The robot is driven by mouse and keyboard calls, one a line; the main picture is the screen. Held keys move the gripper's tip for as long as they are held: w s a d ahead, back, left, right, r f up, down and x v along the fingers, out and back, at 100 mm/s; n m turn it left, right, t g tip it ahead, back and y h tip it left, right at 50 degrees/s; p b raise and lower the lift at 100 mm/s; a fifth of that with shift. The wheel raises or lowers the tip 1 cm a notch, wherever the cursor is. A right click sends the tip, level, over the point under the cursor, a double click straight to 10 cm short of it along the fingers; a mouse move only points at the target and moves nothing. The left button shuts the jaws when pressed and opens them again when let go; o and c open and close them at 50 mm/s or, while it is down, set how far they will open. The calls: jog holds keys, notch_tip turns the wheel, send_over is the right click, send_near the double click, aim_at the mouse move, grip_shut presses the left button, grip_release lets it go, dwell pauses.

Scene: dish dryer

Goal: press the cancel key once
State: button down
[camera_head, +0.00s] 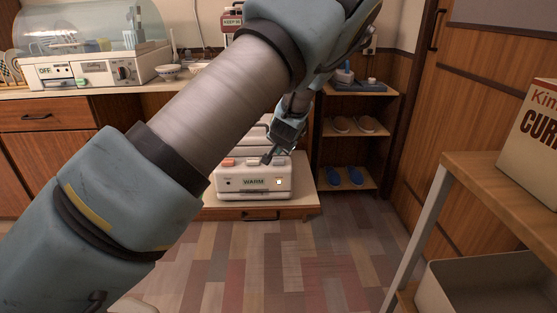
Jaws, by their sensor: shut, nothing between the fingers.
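A white appliance (222,189) with a "WARM" display (254,182) and a small lit light (279,183) stands on a low wooden cabinet. An orange-red key (228,162) shows on its upper front, left of my gripper. Lettering on the keys is too small to read, so I cannot tell which is the cancel key. My gripper (267,159) is shut and empty, pointing down at the right part of the key row. I cannot tell whether its tips touch a key. My gripper and arm hide part of the appliance's top and the keys there.
A dish dryer (95,71) with a clear dome and an "OFF" label stands on the left counter beside bowls (168,71). A shelf (346,128) with slippers stands right of the appliance. A wooden stand (500,185) with a box is at right. The middle floor is clear.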

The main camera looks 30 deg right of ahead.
aim_at(278, 161)
jog(key=shift+f, duration=0.15)
jog(key=shift+f, duration=0.25)
jog(key=shift+f+b, duration=0.6)
jog(key=shift+f, duration=0.3)
dwell(0.9)
jog(key=shift+r, duration=0.1)
jog(key=shift+r+p, duration=0.95)
jog(key=shift+r, duration=0.25)
jog(key=shift+r+p, duration=1.8)
jog(key=shift+r, duration=0.75)
